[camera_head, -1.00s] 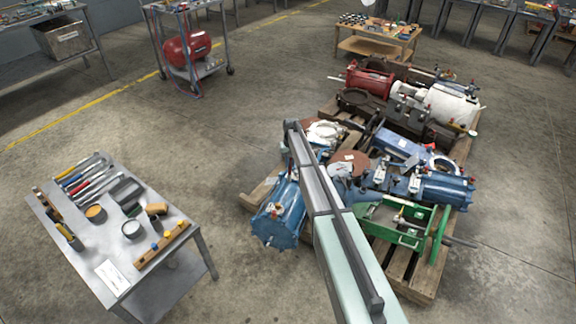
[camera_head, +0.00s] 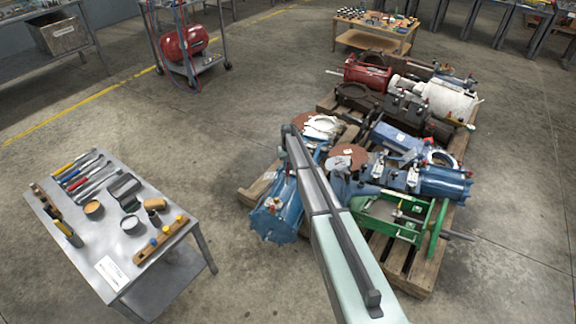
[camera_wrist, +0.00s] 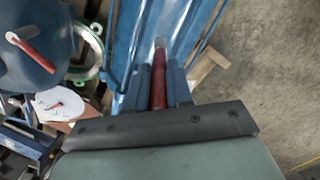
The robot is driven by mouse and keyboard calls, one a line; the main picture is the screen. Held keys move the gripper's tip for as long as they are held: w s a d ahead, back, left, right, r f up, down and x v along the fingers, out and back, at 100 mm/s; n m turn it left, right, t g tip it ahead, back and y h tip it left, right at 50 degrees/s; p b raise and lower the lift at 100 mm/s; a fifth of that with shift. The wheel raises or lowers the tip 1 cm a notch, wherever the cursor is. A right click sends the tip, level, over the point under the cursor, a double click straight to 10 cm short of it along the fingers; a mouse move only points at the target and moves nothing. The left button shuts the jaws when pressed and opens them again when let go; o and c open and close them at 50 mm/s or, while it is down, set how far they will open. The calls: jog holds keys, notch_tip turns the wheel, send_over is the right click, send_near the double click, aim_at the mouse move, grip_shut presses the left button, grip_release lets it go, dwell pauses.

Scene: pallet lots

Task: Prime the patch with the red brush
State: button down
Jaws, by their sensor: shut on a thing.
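My gripper (camera_wrist: 160,76) is shut on the red brush (camera_wrist: 158,88), which stands between the two blue-grey fingers in the wrist view. Its red handle points away from me, and a pale grey part shows at its far end. The far end lies over a long blue cylinder (camera_wrist: 124,45); I cannot tell whether it touches. The same blue cylinder (camera_head: 272,214) seems to be the one at the pallet's near left corner in the head view. There my arm hides the gripper and the brush. I cannot make out the patch for certain.
The wooden pallet (camera_head: 254,190) is crowded with blue, green, red and white machine parts. A rust-brown disc (camera_head: 347,154) lies right of my arm. A steel table (camera_head: 93,239) with tools stands at the left. Bare floor lies between table and pallet.

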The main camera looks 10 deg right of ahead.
jog(key=shift+f, duration=1)
dwell(0.7)
jog(key=shift+s, duration=0.15)
